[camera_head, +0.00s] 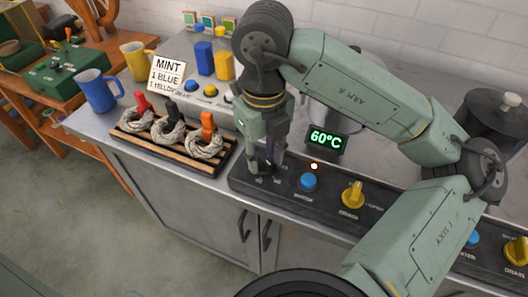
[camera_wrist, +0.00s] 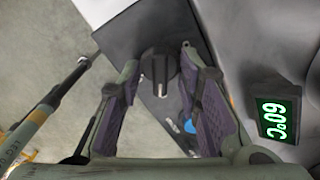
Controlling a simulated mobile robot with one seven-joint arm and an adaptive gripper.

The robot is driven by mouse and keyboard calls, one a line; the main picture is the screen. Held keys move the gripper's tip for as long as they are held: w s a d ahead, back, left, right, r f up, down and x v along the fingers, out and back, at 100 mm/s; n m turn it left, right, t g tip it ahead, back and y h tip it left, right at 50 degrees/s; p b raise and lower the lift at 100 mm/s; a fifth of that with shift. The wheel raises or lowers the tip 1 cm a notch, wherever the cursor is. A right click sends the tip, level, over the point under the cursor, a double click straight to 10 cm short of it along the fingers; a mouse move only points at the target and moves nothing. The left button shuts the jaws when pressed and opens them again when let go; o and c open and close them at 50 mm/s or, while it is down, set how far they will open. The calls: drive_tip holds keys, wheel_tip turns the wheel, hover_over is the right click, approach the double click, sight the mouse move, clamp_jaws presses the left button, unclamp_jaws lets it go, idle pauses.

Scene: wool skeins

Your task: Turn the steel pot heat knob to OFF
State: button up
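The black heat knob (camera_wrist: 158,66) with a pale pointer mark stands on the dark control panel (camera_wrist: 125,38) in the wrist view. My gripper (camera_wrist: 160,62) points down at it, its two fingers on either side of the knob with small gaps seeming to show. In the head view my gripper (camera_head: 265,166) is low over the panel's left end and mostly hides the knob. The panel lettering near it is too small to read. The steel pot (camera_head: 342,116) is partly hidden behind my arm. Its display (camera_head: 326,140) reads 60°C in green, and a small orange light glows below it.
A blue button (camera_head: 308,182) and a yellow knob (camera_head: 352,195) sit right of my gripper on the panel. A wooden rack (camera_head: 178,158) of wool skeins with red, black and orange tops lies left. Mugs and a MINT card stand farther left.

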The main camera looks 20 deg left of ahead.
clamp_jaws()
drive_tip(key=shift+f+b, duration=0.1)
drive_tip(key=shift+b, duration=0.3)
